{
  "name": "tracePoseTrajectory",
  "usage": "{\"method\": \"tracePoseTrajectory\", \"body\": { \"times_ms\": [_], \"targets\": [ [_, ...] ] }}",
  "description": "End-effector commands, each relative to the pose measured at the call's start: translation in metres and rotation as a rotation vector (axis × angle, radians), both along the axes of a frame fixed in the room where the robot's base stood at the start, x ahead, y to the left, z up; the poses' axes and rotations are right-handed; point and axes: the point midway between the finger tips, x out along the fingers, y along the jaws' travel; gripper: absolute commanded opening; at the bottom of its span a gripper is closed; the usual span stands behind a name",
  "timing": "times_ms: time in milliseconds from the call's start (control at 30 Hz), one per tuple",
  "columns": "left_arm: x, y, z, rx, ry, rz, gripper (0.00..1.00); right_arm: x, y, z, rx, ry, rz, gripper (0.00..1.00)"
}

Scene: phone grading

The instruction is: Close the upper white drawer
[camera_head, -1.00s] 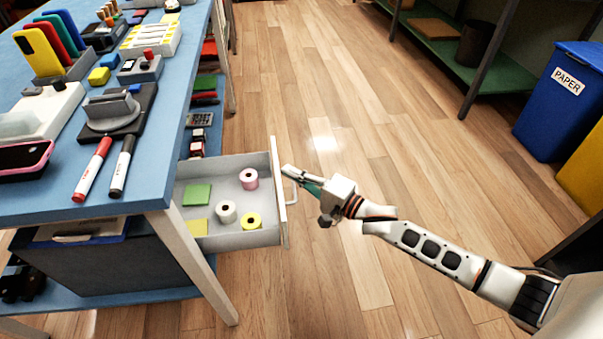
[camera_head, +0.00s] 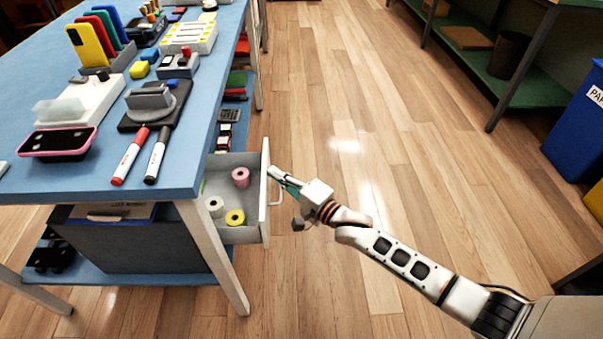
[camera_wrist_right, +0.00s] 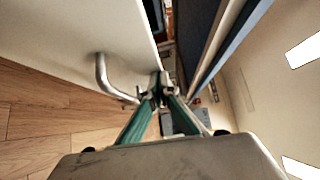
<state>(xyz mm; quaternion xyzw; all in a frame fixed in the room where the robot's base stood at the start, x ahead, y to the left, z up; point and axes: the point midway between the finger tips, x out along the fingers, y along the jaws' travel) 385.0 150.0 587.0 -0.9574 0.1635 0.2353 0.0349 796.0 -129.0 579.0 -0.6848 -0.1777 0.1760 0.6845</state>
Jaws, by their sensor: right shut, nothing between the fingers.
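The upper white drawer (camera_head: 264,215) stands partly open under the blue table's right side. Its front faces right and carries a metal bar handle (camera_head: 277,191), which also shows in the right wrist view (camera_wrist_right: 101,75). Inside are a pink roll (camera_head: 240,177), a white roll (camera_head: 215,206) and a yellow roll (camera_head: 235,217). My right gripper (camera_head: 273,172) is shut and empty, its tips at the drawer front near the top edge, beside the handle. In the right wrist view the fingertips (camera_wrist_right: 158,86) are at the front's edge; contact is hard to tell. My left gripper is out of view.
The blue table (camera_head: 60,185) holds markers, phones and small stands. A table leg (camera_head: 215,255) stands just in front of the drawer. A blue paper bin (camera_head: 572,135) and a green shelf (camera_head: 530,90) are on the right. The wooden floor between is clear.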

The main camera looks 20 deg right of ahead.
Motion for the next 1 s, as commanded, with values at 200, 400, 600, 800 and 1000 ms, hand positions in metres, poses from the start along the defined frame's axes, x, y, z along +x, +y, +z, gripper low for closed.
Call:
{"method": "tracePoseTrajectory", "body": {
  "times_ms": [200, 400, 600, 800, 1000],
  "targets": [
    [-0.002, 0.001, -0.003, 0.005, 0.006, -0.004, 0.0, 0.016, 0.057, -0.001, 0.005, 0.004, 0.001, 0.0],
    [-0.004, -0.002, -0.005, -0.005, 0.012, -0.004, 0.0, 0.026, 0.096, -0.004, 0.003, 0.006, 0.0, 0.0],
    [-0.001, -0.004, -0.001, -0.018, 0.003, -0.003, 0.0, 0.033, 0.12, -0.004, 0.002, 0.005, 0.0, 0.0],
    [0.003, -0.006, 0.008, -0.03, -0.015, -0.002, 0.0, 0.037, 0.13, -0.002, -0.001, 0.003, -0.001, 0.0],
    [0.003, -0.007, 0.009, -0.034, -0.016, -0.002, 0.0, 0.038, 0.131, -0.001, -0.001, 0.002, -0.001, 0.0]
  ]
}}
